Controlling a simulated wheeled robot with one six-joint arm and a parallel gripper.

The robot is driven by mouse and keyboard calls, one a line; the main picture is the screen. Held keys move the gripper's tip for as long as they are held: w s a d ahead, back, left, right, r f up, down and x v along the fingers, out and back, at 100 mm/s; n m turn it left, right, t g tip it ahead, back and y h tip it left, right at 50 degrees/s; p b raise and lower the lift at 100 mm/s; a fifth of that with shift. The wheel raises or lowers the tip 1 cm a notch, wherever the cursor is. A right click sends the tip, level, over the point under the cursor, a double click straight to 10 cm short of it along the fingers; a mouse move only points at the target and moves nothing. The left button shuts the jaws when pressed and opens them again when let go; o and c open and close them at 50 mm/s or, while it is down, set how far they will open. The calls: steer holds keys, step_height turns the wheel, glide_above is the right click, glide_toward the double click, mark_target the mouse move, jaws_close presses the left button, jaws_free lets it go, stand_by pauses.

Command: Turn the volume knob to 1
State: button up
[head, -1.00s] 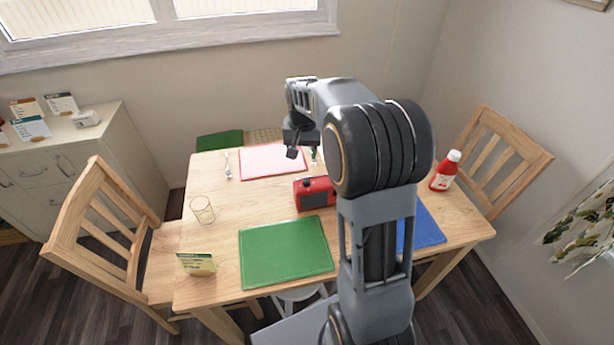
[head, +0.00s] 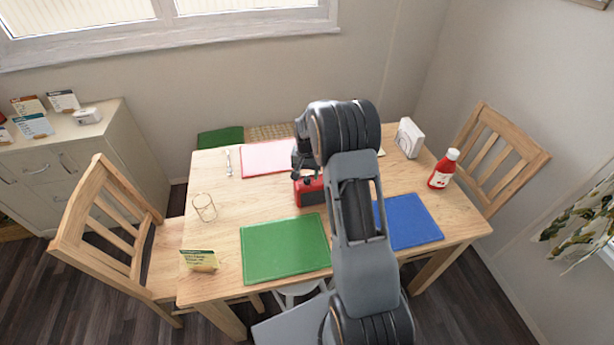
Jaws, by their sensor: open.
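A red radio (head: 308,192) stands on the wooden table, at the back edge of the green placemat. Its right part is hidden behind my arm. The volume knob and its marks are too small or covered to make out. My gripper (head: 299,170) is open, low over the top of the radio at its left side. I cannot tell whether it touches the radio.
On the table are a glass (head: 203,208), a green placemat (head: 284,248), a blue placemat (head: 412,221), a pink placemat (head: 264,158), a yellow card (head: 199,261), a red bottle (head: 443,170) and a white box (head: 408,138). Wooden chairs stand left and right.

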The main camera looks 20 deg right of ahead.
steer(key=shift+f, duration=1.25)
steer(key=shift+c, duration=0.4)
steer(key=c, duration=0.9)
steer(key=shift+o, duration=0.2)
